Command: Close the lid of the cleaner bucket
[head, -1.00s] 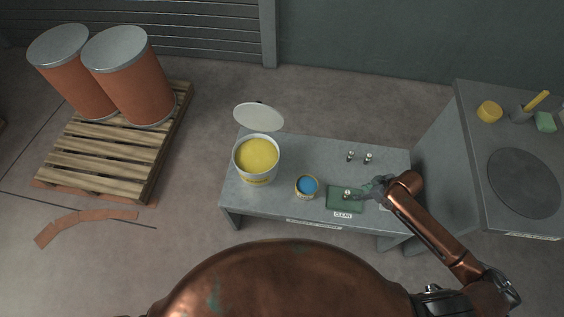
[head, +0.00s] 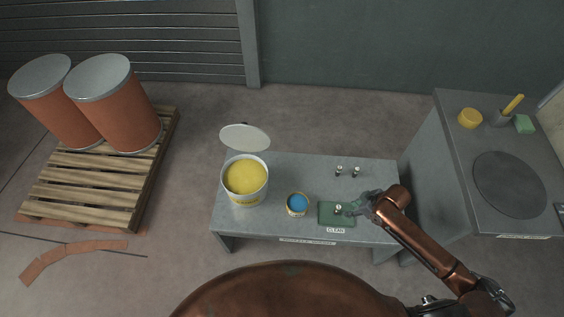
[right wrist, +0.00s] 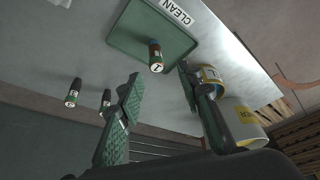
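The cleaner bucket (head: 242,196) is white with a yellow label and yellow contents, standing upright on the left end of the grey bench. Its pale round lid (head: 245,137) is open, tilted up at the bucket's far rim. The bucket also shows at the right of the right wrist view (right wrist: 243,128). My right gripper (head: 358,206) is at the right side of the green tray, well right of the bucket. In the right wrist view its two fingers (right wrist: 158,92) are spread, with nothing between them. My left gripper is not in view.
A small tin with blue contents (head: 297,204) stands between bucket and tray. The green "CLEAN" tray (head: 328,222) holds a small cylinder (right wrist: 155,56). Two small cylinders (head: 339,171) stand behind it. A grey cabinet (head: 455,150) is at right; drums on a pallet (head: 90,190) at left.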

